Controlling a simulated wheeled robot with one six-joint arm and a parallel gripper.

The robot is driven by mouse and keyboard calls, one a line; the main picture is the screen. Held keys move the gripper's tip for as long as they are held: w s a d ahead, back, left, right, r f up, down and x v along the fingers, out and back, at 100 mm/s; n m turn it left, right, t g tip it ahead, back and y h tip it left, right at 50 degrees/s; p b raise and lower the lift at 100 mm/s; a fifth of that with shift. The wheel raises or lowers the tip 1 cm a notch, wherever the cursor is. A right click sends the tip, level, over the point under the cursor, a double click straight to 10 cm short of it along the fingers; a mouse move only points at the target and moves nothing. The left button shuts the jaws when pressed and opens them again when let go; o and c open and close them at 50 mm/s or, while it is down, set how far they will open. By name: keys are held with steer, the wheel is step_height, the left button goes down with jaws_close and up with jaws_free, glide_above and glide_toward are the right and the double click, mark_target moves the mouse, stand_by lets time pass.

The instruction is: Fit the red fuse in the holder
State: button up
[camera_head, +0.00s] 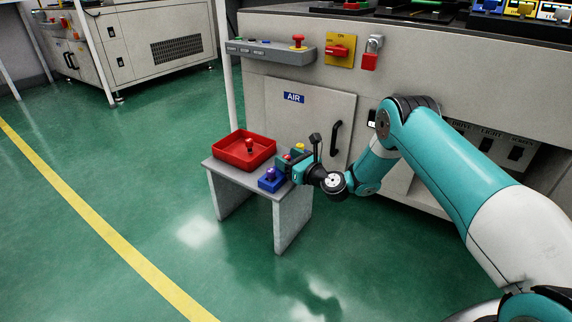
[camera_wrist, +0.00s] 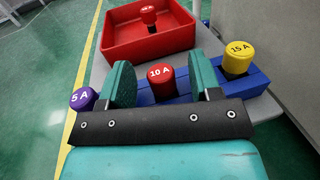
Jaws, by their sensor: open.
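A red fuse marked 10 A (camera_wrist: 161,83) stands in a blue block (camera_wrist: 240,87), between a purple 5 A fuse (camera_wrist: 83,99) and a yellow 15 A fuse (camera_wrist: 237,58). My gripper (camera_wrist: 163,84) is open, with one teal finger on each side of the 10 A fuse and a gap on both sides. In the head view, my gripper (camera_head: 288,167) is over the blue block (camera_head: 267,185), which shows the purple fuse (camera_head: 271,174). Another red-capped fuse (camera_wrist: 148,15) stands in a red tray (camera_wrist: 150,45). I cannot tell which part is the holder.
The red tray (camera_head: 232,159) and block share a small grey table (camera_head: 227,175). A grey machine with an AIR door (camera_head: 310,115) stands close behind and right. Its panel carries a red switch (camera_head: 337,51) and a padlock (camera_head: 370,60). The green floor in front is clear.

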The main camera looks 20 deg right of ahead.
steer(key=c, duration=1)
